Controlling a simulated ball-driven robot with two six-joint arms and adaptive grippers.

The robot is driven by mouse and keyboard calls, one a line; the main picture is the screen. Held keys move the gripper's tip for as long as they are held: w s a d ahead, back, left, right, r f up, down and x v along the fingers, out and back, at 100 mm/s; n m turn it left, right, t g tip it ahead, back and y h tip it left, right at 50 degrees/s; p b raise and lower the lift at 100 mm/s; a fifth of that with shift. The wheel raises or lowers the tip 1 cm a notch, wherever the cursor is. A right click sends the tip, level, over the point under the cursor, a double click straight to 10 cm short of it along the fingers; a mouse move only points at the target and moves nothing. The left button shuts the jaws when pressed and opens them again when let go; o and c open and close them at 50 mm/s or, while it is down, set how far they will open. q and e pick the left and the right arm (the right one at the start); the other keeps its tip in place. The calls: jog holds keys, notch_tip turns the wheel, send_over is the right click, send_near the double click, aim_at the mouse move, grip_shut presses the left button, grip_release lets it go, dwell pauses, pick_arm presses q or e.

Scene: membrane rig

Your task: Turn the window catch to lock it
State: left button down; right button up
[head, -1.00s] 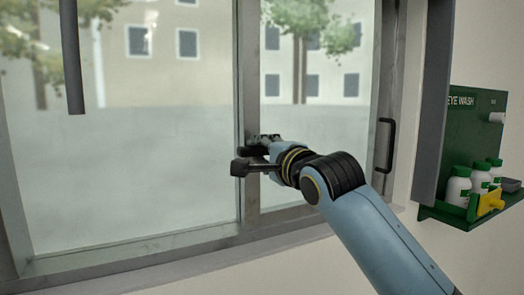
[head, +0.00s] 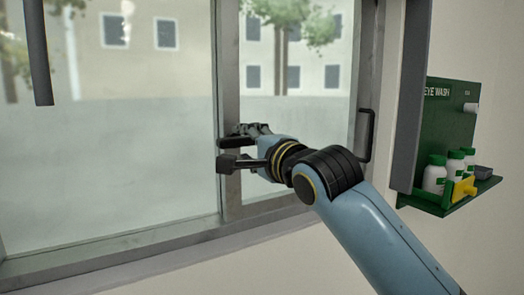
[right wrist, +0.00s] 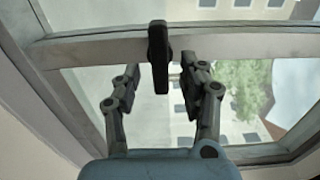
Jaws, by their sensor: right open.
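The window catch (head: 236,142) is a short black lever lying crosswise on the grey upright bar between the two panes. It also shows in the right wrist view (right wrist: 158,50), long and dark across the frame bar. My right gripper (head: 238,153) is open at the catch, one finger below it and the other above and partly behind it. In the right wrist view the fingers (right wrist: 161,82) stand on either side of the near end of the catch, with a visible gap on both sides. Contact is not visible. My left gripper is not in view.
A black pull handle (head: 367,135) is on the right window frame. A grey post (head: 408,100) stands beside it, then a green eye wash shelf (head: 450,130) with white bottles. A dark bar (head: 36,50) hangs at the upper left. The sill (head: 130,262) is clear.

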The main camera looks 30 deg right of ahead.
jog(key=s, duration=0.8)
jog(key=shift+s+a, duration=0.2)
jog(key=shift+s, duration=0.15)
